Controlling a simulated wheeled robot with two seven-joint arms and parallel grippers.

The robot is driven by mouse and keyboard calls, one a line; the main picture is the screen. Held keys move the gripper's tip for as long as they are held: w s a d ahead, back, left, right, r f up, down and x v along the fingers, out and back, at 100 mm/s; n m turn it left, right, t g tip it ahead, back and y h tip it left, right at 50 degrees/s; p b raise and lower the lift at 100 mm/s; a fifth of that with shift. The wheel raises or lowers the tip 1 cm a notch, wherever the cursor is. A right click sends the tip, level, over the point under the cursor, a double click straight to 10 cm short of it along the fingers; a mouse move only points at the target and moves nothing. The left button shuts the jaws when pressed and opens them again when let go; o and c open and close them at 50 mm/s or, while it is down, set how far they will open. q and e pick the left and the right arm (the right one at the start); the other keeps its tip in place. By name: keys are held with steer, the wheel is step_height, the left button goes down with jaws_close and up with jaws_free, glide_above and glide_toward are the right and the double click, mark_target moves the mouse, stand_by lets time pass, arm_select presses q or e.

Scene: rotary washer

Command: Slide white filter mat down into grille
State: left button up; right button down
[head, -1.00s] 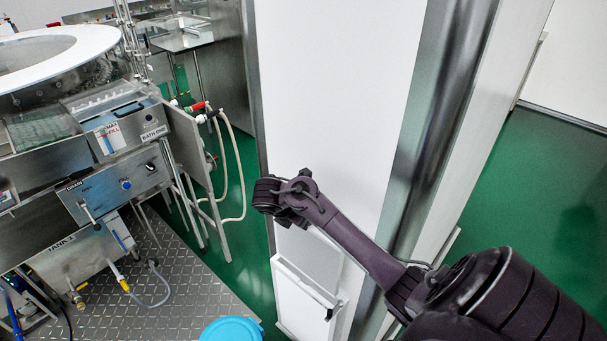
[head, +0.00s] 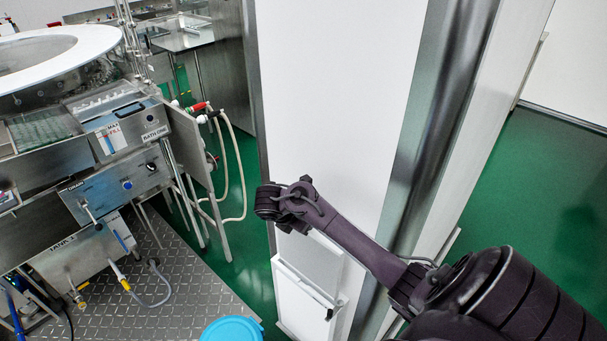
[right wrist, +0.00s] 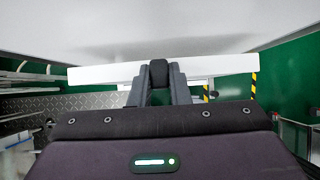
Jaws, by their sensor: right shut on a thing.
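My right gripper (head: 287,222) is in front of the white wall in the head view, pointing down. In the right wrist view the fingers of my right gripper (right wrist: 158,74) are shut on the white filter mat (right wrist: 215,67). The mat shows there as a long pale strip spreading to both sides of the fingers. In the head view a white panel (head: 312,258) below the gripper appears to be the mat, above the white grille housing (head: 300,313) on the wall. I cannot tell how deep the mat sits in it. My left gripper is out of view.
The steel rotary washer (head: 110,190) stands at the left with hoses and valves. A blue round lid (head: 232,330) is at the bottom. A steel corner post (head: 425,130) edges the white wall (head: 335,100) on the right. Green floor (head: 540,200) is open at the far right.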

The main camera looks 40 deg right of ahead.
mark_target(305, 243)
steer(key=shift+f, duration=0.7)
steer(key=shift+f+b, duration=1.05)
steer(key=shift+f, duration=0.4)
steer(key=shift+f+b, duration=1.1)
steer(key=shift+f, duration=1.05)
steer(key=shift+f, duration=0.1)
